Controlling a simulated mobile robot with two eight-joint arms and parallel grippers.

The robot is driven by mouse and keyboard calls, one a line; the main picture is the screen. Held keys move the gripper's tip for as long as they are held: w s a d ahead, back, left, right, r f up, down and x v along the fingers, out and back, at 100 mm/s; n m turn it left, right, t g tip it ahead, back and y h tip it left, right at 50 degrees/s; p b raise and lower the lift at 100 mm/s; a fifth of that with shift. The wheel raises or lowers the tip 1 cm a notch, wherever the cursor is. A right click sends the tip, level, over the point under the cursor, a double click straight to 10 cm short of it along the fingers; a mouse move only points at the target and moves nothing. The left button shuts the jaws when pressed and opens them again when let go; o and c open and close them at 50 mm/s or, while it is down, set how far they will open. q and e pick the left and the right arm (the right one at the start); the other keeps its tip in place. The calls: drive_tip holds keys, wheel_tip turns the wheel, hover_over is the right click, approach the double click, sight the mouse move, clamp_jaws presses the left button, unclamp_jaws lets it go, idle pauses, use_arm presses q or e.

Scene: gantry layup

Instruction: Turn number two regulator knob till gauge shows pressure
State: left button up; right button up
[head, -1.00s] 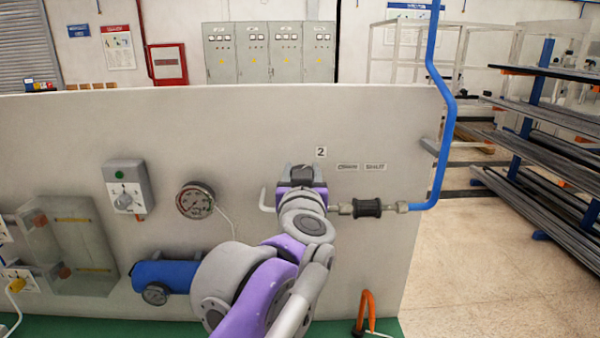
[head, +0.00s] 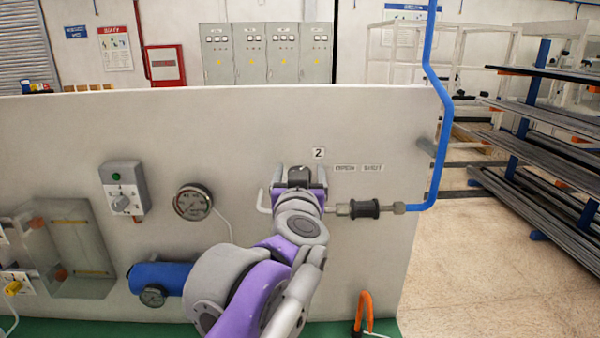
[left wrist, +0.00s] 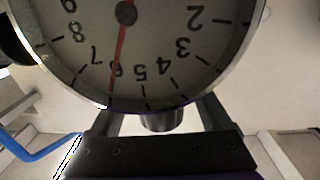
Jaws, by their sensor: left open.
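The label "2" (head: 318,153) is on the grey panel (head: 240,130). My left gripper (head: 299,177) is at the panel just below and left of it, mostly hidden behind my own arm. In the left wrist view a large gauge (left wrist: 160,40) fills the top, upside down, its red needle pointing close to the 6. Below it a grey cylindrical knob (left wrist: 162,121) shows between the two fingers of my left gripper (left wrist: 163,112). The fingers are open, with gaps either side of the knob; their tips are hidden behind the gauge. My right gripper is not in view.
Another round gauge (head: 193,202) and a grey switch box (head: 123,189) are on the panel to the left. A blue cylinder (head: 170,278) is below them. A blue pipe (head: 440,150) with a black fitting (head: 366,208) runs at the right edge.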

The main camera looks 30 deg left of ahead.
use_arm(q)
drive_tip(key=b+v, duration=0.1)
drive_tip(key=v, duration=0.9)
drive_tip(key=shift+s+d+b, duration=0.15)
drive_tip(key=shift+s+b, duration=0.15)
drive_tip(key=shift+s, duration=0.1)
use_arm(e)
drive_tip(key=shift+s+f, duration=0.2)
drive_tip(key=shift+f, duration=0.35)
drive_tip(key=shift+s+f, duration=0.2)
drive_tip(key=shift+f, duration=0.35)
use_arm(q)
drive_tip(key=shift+f, duration=0.15)
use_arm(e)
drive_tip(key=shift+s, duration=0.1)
